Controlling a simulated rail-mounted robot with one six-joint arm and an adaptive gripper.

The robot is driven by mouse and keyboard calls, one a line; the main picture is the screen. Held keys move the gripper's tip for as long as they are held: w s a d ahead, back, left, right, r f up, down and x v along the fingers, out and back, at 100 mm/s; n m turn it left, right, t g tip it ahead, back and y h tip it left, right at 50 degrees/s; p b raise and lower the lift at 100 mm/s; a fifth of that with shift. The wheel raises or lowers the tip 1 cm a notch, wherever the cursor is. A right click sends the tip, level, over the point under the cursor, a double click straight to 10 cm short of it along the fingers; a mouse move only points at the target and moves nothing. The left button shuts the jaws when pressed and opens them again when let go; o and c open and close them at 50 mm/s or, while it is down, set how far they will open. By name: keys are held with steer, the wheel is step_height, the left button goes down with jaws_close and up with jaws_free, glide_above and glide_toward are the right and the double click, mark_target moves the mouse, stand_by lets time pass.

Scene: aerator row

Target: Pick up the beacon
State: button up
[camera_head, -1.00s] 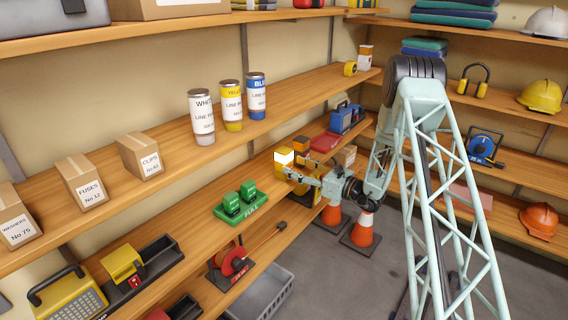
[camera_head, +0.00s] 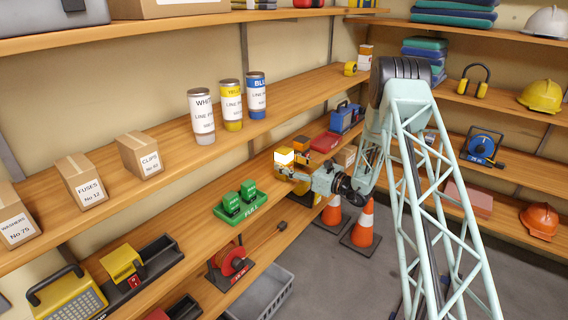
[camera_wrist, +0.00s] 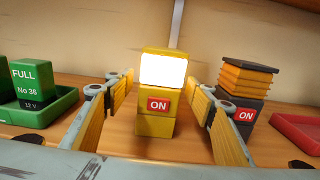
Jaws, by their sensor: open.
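The beacon (camera_head: 284,157), a yellow block with a glowing white lamp face, stands on the middle shelf in the head view. In the wrist view the beacon (camera_wrist: 157,122) is upright, with a red ON label below the lit panel. My gripper (camera_head: 291,176) is at the shelf in front of it. In the wrist view my gripper (camera_wrist: 163,98) is open, with one yellow-padded finger on each side of the beacon. The fingers look apart from it. How far it reaches between them is hard to tell.
Right of the beacon stands a dark unit with an orange ribbed top (camera_wrist: 247,80) and ON label, close to the right finger. Left is a green tray (camera_wrist: 50,112) with green batteries (camera_wrist: 32,82). A red item (camera_wrist: 298,130) lies at right. The upper shelf (camera_head: 300,92) runs above.

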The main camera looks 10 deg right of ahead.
steer(key=shift+x, duration=0.85)
steer(key=shift+c, duration=0.7)
steer(key=c, duration=1.1)
